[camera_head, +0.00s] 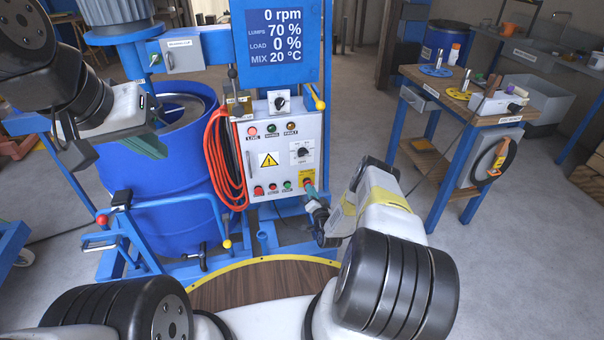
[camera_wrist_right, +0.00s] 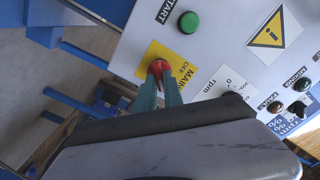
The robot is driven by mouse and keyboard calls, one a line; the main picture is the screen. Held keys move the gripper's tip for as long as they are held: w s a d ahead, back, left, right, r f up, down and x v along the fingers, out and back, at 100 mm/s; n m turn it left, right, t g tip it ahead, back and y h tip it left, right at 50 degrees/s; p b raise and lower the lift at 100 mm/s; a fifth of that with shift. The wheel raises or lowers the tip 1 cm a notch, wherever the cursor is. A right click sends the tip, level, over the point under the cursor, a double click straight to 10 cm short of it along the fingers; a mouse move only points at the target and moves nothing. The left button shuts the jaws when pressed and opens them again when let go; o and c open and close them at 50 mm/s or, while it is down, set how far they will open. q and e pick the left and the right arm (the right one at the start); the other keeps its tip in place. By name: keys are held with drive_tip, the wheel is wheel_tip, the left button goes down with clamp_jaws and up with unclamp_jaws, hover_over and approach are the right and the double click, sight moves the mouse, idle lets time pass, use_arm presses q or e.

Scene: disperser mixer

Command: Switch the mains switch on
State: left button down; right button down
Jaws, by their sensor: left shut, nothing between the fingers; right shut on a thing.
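The mains switch (camera_wrist_right: 158,66) is a small red knob on a yellow plate marked MAIN and OFF in the right wrist view. Its yellow plate (camera_head: 307,181) also shows at the lower right of the grey control panel (camera_head: 285,135) in the head view. My right gripper (camera_wrist_right: 161,82) is shut on the red knob, with green fingers that partly cover it. In the head view the right gripper (camera_head: 310,189) reaches the panel from the lower right. My left gripper (camera_head: 153,147) is shut and empty, in front of the blue drum and away from the panel.
A green START button (camera_wrist_right: 189,22) sits close to the switch. An orange cable coil (camera_head: 222,158) hangs left of the panel. The display (camera_head: 275,50) above reads 0 rpm. A blue drum (camera_head: 172,190) stands at left, a workbench (camera_head: 455,95) at right.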

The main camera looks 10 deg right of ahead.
drive_tip(key=shift+s+f, duration=0.1)
idle(0.3)
drive_tip(key=c, duration=1.5)
unclamp_jaws()
drive_tip(key=shift+o, duration=0.2)
drive_tip(key=s, duration=0.7)
drive_tip(key=shift+s+d, duration=0.15)
drive_tip(key=shift+s, duration=0.2)
